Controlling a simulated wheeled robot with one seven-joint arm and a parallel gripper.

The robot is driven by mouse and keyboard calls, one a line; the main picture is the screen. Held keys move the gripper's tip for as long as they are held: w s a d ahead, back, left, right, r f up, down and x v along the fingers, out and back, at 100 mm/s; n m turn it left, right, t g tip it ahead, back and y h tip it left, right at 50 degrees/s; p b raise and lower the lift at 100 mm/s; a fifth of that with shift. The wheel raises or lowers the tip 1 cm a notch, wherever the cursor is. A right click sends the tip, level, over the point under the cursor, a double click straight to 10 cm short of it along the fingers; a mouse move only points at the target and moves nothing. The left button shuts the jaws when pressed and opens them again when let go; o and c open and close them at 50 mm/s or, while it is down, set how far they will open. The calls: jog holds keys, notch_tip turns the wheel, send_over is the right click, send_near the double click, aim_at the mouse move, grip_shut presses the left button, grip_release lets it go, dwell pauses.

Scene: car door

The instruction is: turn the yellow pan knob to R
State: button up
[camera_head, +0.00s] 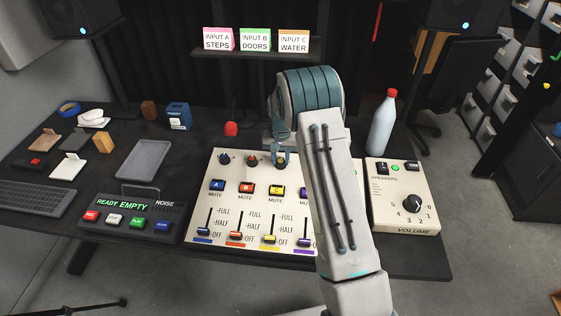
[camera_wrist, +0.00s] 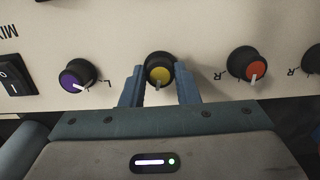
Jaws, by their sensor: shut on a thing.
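The yellow pan knob (camera_wrist: 158,70) has a black skirt and a white pointer. It sits between the blue fingers of my gripper (camera_wrist: 160,80), which is shut on it. In the wrist view its pointer points straight down, toward the gripper body. Any L and R marks beside this knob are hidden by the fingers. In the head view, my gripper (camera_head: 281,156) is at the far edge of the cream mixer panel (camera_head: 225,190), over the third knob column.
In the wrist view, a purple knob (camera_wrist: 76,76) is left of the gripper and an orange knob (camera_wrist: 247,64) is right, both close by. A black rocker switch (camera_wrist: 15,74) is at the far left. A white bottle (camera_head: 383,125) stands right of my arm in the head view.

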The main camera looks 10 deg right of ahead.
aim_at(285, 168)
jog(key=m+b, duration=0.2)
jog(key=m, duration=0.2)
jog(key=m+b, duration=0.1)
jog(key=m, duration=0.3)
jog(key=shift+m+t+y+b, duration=0.3)
jog(key=shift+t+y+b, duration=0.05)
jog(key=shift+t+y, duration=0.05)
jog(key=shift+r, duration=0.1)
jog(key=o, duration=1)
jog(key=shift+m, duration=0.3)
jog(key=r, duration=0.9)
jog(key=s+d+r+b, duration=0.1)
jog(key=r, duration=0.3)
jog(key=shift+d+r, duration=0.1)
jog(key=shift+r, duration=0.25)
